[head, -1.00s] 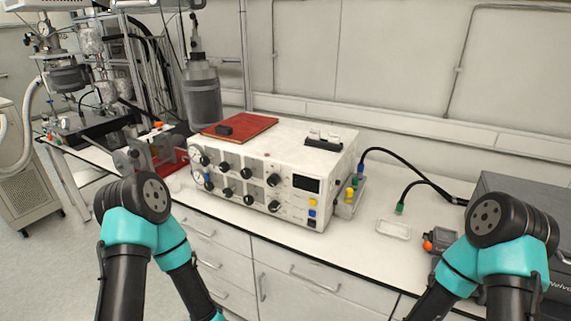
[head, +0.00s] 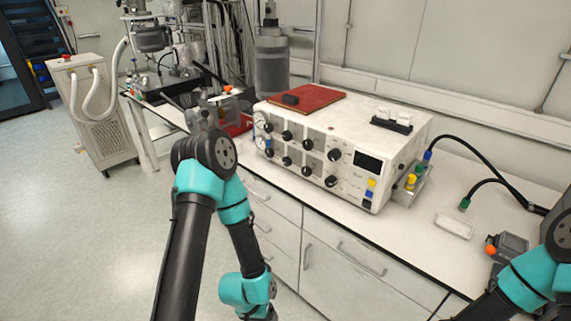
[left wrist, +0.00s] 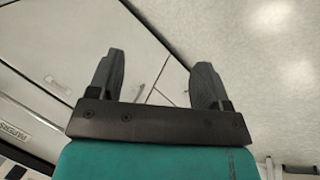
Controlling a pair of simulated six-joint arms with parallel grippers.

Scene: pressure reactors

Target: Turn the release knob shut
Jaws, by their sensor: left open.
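A white control box (head: 385,148) stands on the bench in the head view, with two rows of black knobs (head: 310,145) on its front panel. I cannot tell which knob is the release knob, or how it is turned. My left gripper (left wrist: 157,78) is open and empty in the left wrist view, above the floor and beside pale cabinet fronts. In the head view my left arm bends down in front of the drawers, and its gripper is out of frame. My right gripper is out of view; only part of its arm shows at the right edge.
A red book (head: 306,99) lies on the box. Reactor apparatus (head: 160,75) stands at the back left. The floor (head: 85,220) at left is clear.

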